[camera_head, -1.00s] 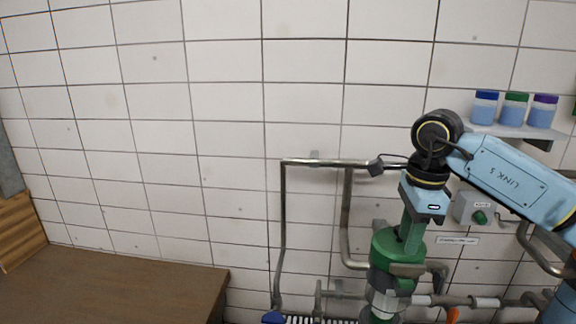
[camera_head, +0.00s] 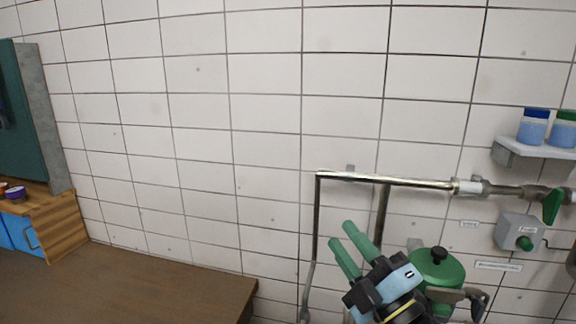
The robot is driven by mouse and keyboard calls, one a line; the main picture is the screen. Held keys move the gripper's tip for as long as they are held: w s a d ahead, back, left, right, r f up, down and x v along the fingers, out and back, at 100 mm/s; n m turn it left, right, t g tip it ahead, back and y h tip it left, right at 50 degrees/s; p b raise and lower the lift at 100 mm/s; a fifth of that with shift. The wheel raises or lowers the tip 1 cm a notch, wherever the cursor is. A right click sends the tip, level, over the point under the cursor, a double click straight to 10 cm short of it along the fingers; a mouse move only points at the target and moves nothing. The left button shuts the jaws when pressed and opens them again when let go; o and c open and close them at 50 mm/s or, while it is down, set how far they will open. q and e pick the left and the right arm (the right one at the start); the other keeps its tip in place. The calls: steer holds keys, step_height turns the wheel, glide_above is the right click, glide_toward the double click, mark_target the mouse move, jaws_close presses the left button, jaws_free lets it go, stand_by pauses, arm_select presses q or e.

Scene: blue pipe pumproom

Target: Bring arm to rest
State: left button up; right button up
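My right gripper (camera_head: 355,246) shows low in the head view, right of centre. Its two green fingers point up and to the left, with a gap between them and nothing in it. Its light-blue and black body sits in front of the left side of a green-topped vessel (camera_head: 441,268). I cannot tell whether it touches the vessel. The rest of the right arm is below the picture. My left gripper is not in view.
A brown table (camera_head: 170,285) fills the lower left, its top bare. Steel pipes (camera_head: 385,180) with a green-handled valve (camera_head: 552,206) run along the tiled wall. A control box (camera_head: 518,233) and a shelf (camera_head: 540,148) with jars are at the right.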

steer(key=s+d+f+m+g+h, duration=0.3)
steer(key=d+f+m+h, duration=0.3)
steer(key=f, duration=0.3)
steer(key=s+d+f+m+g+h, duration=0.35)
steer(key=f+m+h, duration=0.25)
steer(key=f+m, duration=0.35)
steer(key=s+d+f+m+g, duration=0.1)
steer(key=s+f+m+g, duration=0.1)
steer(key=s+f+g, duration=0.6)
steer(key=s+d+f+m+g, duration=0.2)
steer(key=s+f, duration=0.2)
steer(key=s, duration=0.7)
step_height(320, 180, down, 29)
steer(key=s+b, duration=0.1)
steer(key=b, duration=0.5)
steer(key=s+d+f+g+b, duration=0.1)
steer(key=s+f+b, duration=0.2)
steer(key=s+f, duration=0.5)
steer(key=s+d+f+g+b, duration=0.1)
steer(key=s+f+b, duration=0.2)
steer(key=s+f, duration=0.6)
step_height(320, 180, down, 6)
steer(key=shift+d+r, duration=0.1)
steer(key=shift+d, duration=0.3)
